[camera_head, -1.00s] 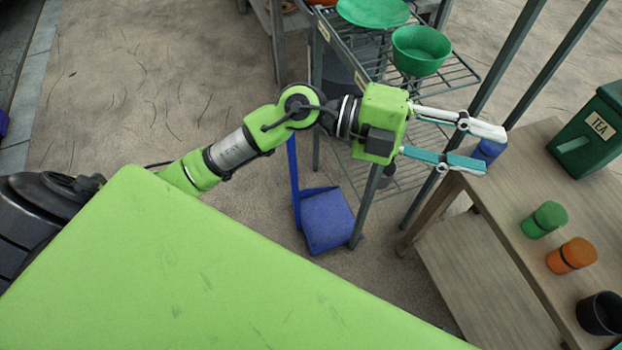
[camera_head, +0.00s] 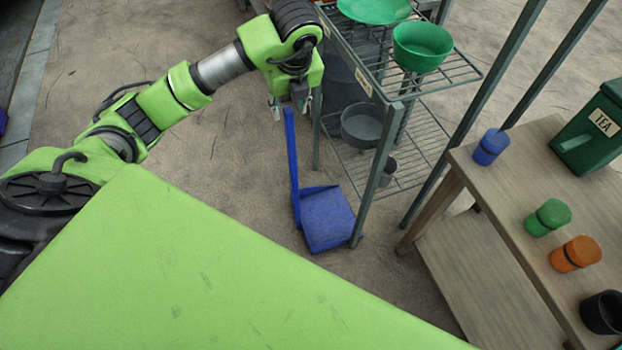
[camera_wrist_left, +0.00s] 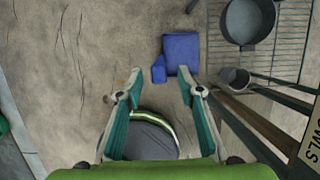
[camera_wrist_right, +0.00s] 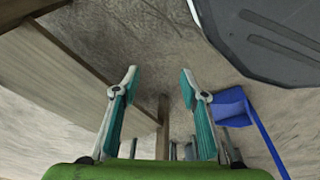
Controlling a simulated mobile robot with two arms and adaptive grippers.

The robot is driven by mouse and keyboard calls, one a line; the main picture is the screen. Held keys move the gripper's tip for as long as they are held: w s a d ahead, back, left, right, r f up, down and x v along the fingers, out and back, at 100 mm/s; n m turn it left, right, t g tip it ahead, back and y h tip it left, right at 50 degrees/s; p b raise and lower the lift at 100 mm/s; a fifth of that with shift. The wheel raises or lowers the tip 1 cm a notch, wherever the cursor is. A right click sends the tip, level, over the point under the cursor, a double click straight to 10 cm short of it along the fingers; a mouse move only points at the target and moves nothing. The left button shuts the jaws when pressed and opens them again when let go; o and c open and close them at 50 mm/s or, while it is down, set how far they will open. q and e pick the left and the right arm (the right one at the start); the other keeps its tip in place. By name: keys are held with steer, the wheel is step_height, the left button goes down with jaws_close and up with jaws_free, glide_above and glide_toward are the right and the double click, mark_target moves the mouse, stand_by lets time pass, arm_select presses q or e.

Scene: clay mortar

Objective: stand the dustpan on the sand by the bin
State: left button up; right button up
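The blue dustpan (camera_head: 328,218) stands on the sandy ground with its long handle (camera_head: 293,165) upright, beside the front leg of the metal rack. My left gripper (camera_head: 295,105) is open above it, pointing down, with the handle's top close to its fingertips. In the left wrist view the fingers (camera_wrist_left: 160,74) are apart, and the handle's end (camera_wrist_left: 158,71) shows between the tips, with the pan (camera_wrist_left: 181,53) beyond. My right gripper (camera_wrist_right: 159,74) is open and empty. It is outside the head view. The dustpan (camera_wrist_right: 231,107) shows to its right. I cannot identify the bin.
The metal rack (camera_head: 440,85) holds green bowls (camera_head: 421,48) on top and a grey pot (camera_head: 362,127) below. A wooden table (camera_head: 500,190) at the right carries blue, green and orange jars and a green TEA canister (camera_head: 592,130). Sandy ground left of the dustpan is clear.

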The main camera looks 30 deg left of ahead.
mark_target(288, 126)
arm_select(q)
steer(key=x, duration=0.4)
steer(key=shift+f, duration=0.1)
steer(key=shift+b+x, duration=0.55)
steer(key=shift+x, duration=2.2)
steer(key=shift+s+d, duration=0.1)
steer(key=shift+s, duration=0.05)
arm_select(e)
steer(key=r, duration=0.1)
steer(key=w+r, duration=0.1)
steer(key=r, duration=0.2)
steer(key=shift+w, duration=0.3)
arm_select(q)
jaws_close()
arm_select(e)
steer(key=shift+a, duration=0.1)
